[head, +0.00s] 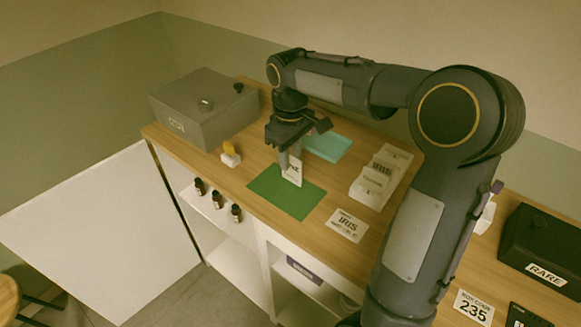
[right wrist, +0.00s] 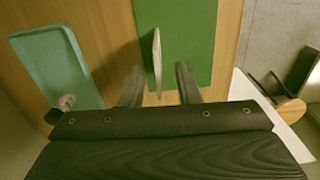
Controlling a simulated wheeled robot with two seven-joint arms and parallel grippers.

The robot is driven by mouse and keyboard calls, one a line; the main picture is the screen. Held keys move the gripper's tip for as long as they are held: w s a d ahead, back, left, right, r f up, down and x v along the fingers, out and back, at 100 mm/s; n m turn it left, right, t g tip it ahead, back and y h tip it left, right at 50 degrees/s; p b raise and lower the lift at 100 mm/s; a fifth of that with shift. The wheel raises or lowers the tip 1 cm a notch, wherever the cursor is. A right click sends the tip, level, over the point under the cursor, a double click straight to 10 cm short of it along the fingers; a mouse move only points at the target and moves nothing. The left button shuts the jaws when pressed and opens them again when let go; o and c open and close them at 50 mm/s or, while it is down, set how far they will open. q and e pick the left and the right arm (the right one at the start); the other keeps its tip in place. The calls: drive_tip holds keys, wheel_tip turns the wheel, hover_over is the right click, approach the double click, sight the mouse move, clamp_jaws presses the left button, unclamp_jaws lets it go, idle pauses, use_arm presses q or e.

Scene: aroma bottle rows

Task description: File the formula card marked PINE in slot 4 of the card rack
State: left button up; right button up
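A white card (head: 292,171) with dark lettering, partly hidden and too small to read surely, stands upright over the green mat (head: 265,191). My right gripper (head: 291,152) is above it, pointing down. In the right wrist view the card (right wrist: 157,62) shows edge-on between the two fingers of my right gripper (right wrist: 160,82), with a gap on each side, so the gripper is open around it. Whether the card's foot touches the mat is unclear. The white card rack (head: 371,192) stands right of the mat, holding several cards, one reading IRIS. My left gripper is not in view.
A teal tray (head: 327,147) lies behind the mat; a flat IRIS card (head: 346,226) lies in front of the rack. A grey box (head: 206,108) and a small white holder with a yellow piece (head: 231,154) are at left. A black RARE box (head: 541,248) is at right.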

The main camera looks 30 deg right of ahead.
sight(292, 181)
drive_tip(key=shift+s+d+f, duration=0.1)
drive_tip(key=shift+d+f, duration=0.05)
drive_tip(key=shift+f, duration=1.35)
drive_tip(key=shift+c, duration=0.4)
clamp_jaws()
drive_tip(key=shift+r, duration=0.1)
